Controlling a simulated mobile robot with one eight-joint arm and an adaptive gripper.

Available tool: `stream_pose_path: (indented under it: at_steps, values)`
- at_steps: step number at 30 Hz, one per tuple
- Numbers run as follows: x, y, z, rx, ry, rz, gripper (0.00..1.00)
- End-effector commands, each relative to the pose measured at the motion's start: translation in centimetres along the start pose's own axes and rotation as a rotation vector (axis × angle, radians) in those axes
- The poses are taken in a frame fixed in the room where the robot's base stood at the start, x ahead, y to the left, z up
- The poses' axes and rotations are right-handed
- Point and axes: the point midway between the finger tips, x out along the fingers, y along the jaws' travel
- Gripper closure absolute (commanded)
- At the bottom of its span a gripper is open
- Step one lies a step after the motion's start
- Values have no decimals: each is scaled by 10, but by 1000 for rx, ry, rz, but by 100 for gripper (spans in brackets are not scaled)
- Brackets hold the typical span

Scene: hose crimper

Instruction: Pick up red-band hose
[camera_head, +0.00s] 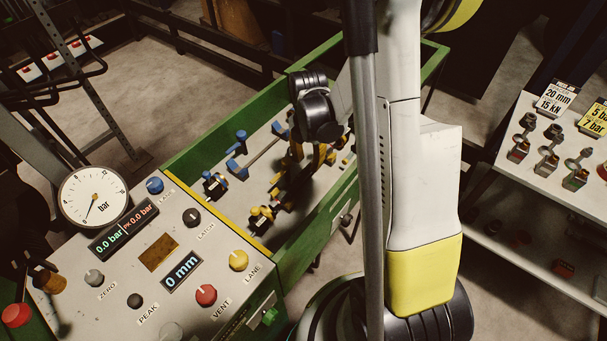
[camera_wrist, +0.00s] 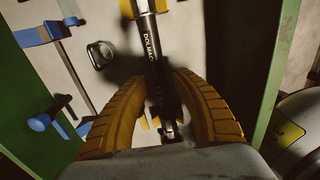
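My gripper (camera_head: 306,165) reaches down over the green-framed bench in the head view, partly hidden by my own arm. In the wrist view its two ribbed yellow-brown fingers (camera_wrist: 162,82) stand apart. A black cylinder with light lettering (camera_wrist: 150,45) runs between or beneath them, with gaps visible on both sides; contact cannot be seen. I cannot make out a hose with a red band in either view. Small parts with red marks (camera_head: 518,152) stand on the right-hand shelf, too small to identify.
Blue clamp parts (camera_head: 236,165) and yellow-black fittings (camera_head: 262,217) sit on the bench, inside its raised green edge (camera_head: 240,105). A control panel (camera_head: 150,255) with a gauge (camera_head: 93,196) stands at front left. A white shelf (camera_head: 550,185) with several fittings stands at right.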

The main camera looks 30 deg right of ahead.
Motion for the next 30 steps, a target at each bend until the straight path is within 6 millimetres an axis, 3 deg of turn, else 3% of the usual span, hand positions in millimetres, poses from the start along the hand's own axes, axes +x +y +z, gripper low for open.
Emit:
stream_pose_path:
  at_steps: [5, 12, 20, 24, 30]
  values:
    - [13, 1, -1, 0, 0, 0, 68]
    - [51, 4, -3, 1, 0, 1, 68]
    - [54, 3, -3, 1, 0, 1, 68]
    - [54, 3, -3, 1, 0, 1, 100]
    - [54, 3, -3, 1, 0, 0, 100]
